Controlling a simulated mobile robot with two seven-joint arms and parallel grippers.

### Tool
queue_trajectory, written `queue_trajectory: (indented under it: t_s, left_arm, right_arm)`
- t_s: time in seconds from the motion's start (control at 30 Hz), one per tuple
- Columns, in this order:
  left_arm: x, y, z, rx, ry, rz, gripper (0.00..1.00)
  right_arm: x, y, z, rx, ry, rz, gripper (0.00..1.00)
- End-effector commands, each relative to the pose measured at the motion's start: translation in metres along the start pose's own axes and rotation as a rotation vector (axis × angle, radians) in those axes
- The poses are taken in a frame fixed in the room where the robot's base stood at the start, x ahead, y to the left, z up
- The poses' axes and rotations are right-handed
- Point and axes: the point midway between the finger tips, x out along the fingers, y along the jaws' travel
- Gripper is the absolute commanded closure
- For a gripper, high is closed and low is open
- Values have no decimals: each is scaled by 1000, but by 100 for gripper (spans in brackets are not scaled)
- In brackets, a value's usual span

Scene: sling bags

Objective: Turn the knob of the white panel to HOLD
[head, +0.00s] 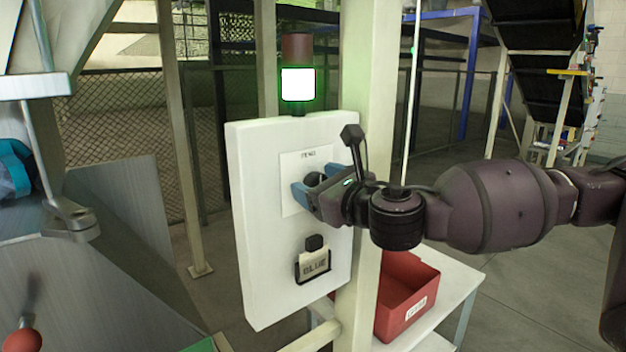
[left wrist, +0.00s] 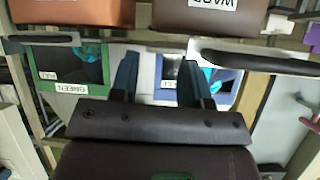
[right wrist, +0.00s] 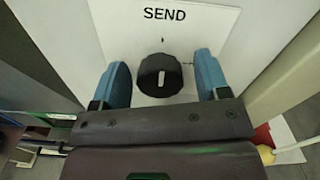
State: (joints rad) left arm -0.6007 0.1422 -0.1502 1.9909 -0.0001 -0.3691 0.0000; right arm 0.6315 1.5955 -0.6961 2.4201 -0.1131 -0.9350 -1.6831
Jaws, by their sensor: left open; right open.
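The white panel (head: 262,245) is upright on a pale post. Its black knob (right wrist: 160,75) sits below the word SEND in the right wrist view, its white mark pointing roughly up toward SEND. No HOLD label shows; the lower part of the knob's plate (right wrist: 215,30) is hidden by my gripper. My right gripper (head: 306,190) is open at the knob; in the right wrist view its blue fingers (right wrist: 163,85) stand on either side of the knob, apart from it. My left gripper (left wrist: 160,75) is open and empty, away from the panel.
A lamp (head: 298,84) glows green-white above the panel. A holder with a BLUE card (head: 313,265) is low on the panel. A red bin (head: 405,295) stands on a white table behind the post. The left wrist view shows green (left wrist: 45,100) and blue (left wrist: 228,98) bins.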

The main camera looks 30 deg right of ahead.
Motion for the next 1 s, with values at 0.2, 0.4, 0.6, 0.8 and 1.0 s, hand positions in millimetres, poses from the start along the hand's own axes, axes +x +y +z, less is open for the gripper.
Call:
queue_trajectory:
  t_s: [0.2,0.4,0.6,0.8,1.0]
  left_arm:
    - [-2,0,4,-1,-8,-1,57]
    - [-2,0,5,-1,-9,-1,57]
    - [-1,0,3,-1,-6,-1,57]
    - [0,0,0,0,-1,0,57]
    - [1,0,-3,1,4,0,57]
  right_arm:
    - [0,0,0,0,0,0,31]
    - [0,0,0,0,0,0,45]
    - [0,0,0,0,0,0,76]
    - [0,0,0,7,0,0,81]
    - [0,0,-1,64,2,0,81]
